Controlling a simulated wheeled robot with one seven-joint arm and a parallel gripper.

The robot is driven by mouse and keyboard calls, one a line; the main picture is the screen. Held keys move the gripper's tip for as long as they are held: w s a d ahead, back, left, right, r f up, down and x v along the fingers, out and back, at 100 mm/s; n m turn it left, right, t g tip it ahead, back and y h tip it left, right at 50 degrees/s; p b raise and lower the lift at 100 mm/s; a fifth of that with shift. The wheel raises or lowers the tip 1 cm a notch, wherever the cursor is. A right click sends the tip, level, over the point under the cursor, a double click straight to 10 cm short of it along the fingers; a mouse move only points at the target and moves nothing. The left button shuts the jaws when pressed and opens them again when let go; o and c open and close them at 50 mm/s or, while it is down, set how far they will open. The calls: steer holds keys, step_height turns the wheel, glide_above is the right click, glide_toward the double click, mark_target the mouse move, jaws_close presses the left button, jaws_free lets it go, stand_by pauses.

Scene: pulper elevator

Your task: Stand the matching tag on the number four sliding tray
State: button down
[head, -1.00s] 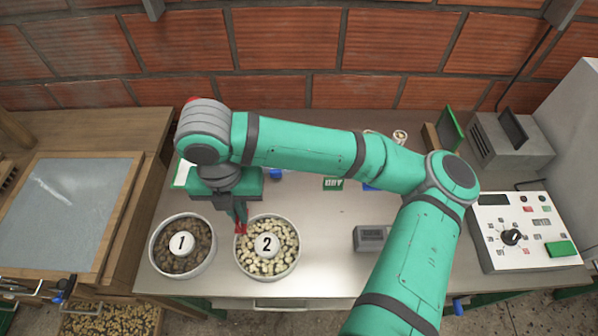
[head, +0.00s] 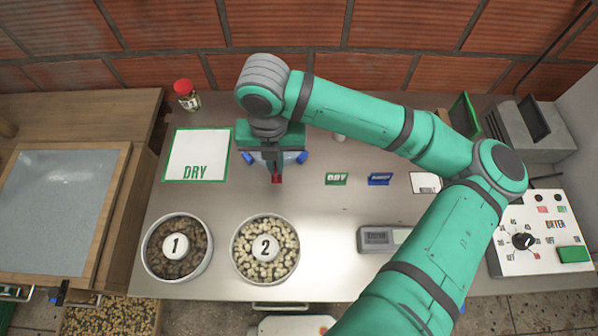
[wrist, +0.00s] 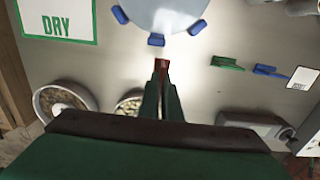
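A green tag marked DRY (head: 336,178), a blue tag (head: 380,178) with unclear lettering and a white tag (head: 424,182) stand in a row on the steel table. The wrist view also shows the green tag (wrist: 227,63), the blue tag (wrist: 271,71) and the white tag (wrist: 303,78). My gripper (head: 277,178) is above the table, left of the green tag and apart from it. I cannot make out a tray numbered four; a tray of beans (head: 108,316) shows partly at bottom left.
Bowl 1 (head: 150,262) and bowl 2 (head: 236,262) stand at the table's front left. A DRY mat (head: 196,143) and a red-capped jar (head: 187,97) lie behind. A pale round object with blue feet (head: 301,157) is behind my gripper. A scale (head: 376,240) and meter (head: 540,240) are right.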

steer(key=d+f, duration=0.1)
steer(key=f, duration=0.1)
steer(key=w+d+f, duration=0.1)
steer(key=d+f, duration=0.1)
steer(key=w+d+f, duration=0.1)
steer(key=d+f, duration=0.1)
steer(key=shift+w, duration=0.1)
steer(key=shift+w+d+f, duration=0.1)
steer(key=shift+d+f, duration=0.1)
steer(key=shift+f, duration=1.5)
steer(key=shift+f, duration=0.2)
steer(key=c, duration=2)
jaws_free()
steer(key=shift+r, duration=0.15)
